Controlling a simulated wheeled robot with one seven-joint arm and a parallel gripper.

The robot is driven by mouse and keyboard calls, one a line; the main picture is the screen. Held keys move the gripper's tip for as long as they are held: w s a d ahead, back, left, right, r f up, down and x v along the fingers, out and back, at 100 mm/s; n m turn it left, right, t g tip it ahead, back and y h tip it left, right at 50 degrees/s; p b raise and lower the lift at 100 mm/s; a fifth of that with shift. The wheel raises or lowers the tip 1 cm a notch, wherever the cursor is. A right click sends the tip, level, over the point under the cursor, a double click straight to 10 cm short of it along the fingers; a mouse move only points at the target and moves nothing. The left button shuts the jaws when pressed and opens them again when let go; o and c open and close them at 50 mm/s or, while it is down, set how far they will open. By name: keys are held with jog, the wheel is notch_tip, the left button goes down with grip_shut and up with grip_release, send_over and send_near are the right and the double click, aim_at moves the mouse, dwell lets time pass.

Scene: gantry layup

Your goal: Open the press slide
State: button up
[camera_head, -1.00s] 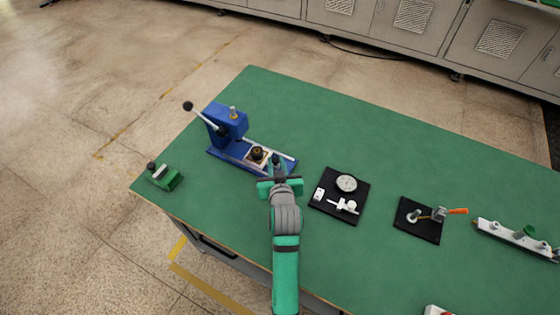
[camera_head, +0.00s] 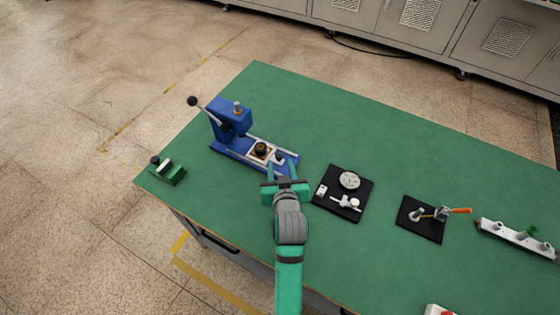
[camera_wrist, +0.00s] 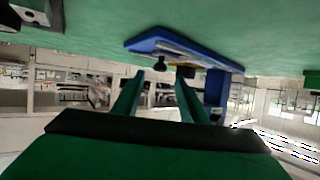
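The blue press (camera_head: 231,117) stands at the back left of the green table, with a ball-ended lever at its upper left. Its slide (camera_head: 262,151) lies on the rails of the blue base (camera_head: 226,152), carrying a dark round piece. A dark knob (camera_head: 280,157) is at the slide's near right end. My gripper (camera_head: 282,163) is open, with its two green fingers pointing at the knob from the front. In the wrist view the picture is inverted; the knob (camera_wrist: 160,63) shows beyond and between the open fingers, apparently untouched. Exact finger depth is hard to tell.
A black board with a dial gauge (camera_head: 348,180) lies close to the right of my gripper. Further right are a black board with an orange-handled clamp (camera_head: 459,210) and a white bar fixture (camera_head: 520,238). A small green block (camera_head: 175,175) sits at the left edge.

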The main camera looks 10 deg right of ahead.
jog(key=v, duration=0.7)
dwell(0.4)
jog(key=s+a+f, duration=0.1)
jog(key=s, duration=0.1)
jog(key=s+a+f, duration=0.1)
jog(key=s+f, duration=0.1)
jog(key=s+a+f, duration=0.1)
jog(key=s, duration=0.1)
jog(key=shift+s+a+f, duration=0.15)
jog(key=shift+a+f, duration=0.2)
jog(key=shift+t, duration=0.4)
jog(key=s+a, duration=0.1)
jog(key=s, duration=0.1)
jog(key=s+f, duration=0.1)
jog(key=s, duration=0.1)
jog(key=s+a+f, duration=0.1)
jog(key=s, duration=0.1)
jog(key=shift+s+a, duration=0.15)
jog(key=shift+a, duration=0.2)
jog(key=s+a+r+n+y, duration=0.1)
jog(key=s+a, duration=0.1)
jog(key=s, duration=0.6)
jog(key=s+a+r+t+y, duration=0.1)
jog(key=s+a+r, duration=0.1)
jog(key=s, duration=0.7)
jog(key=shift+s+a+n, duration=0.25)
jog(key=shift+a+n, duration=0.15)
jog(key=shift+a, duration=0.25)
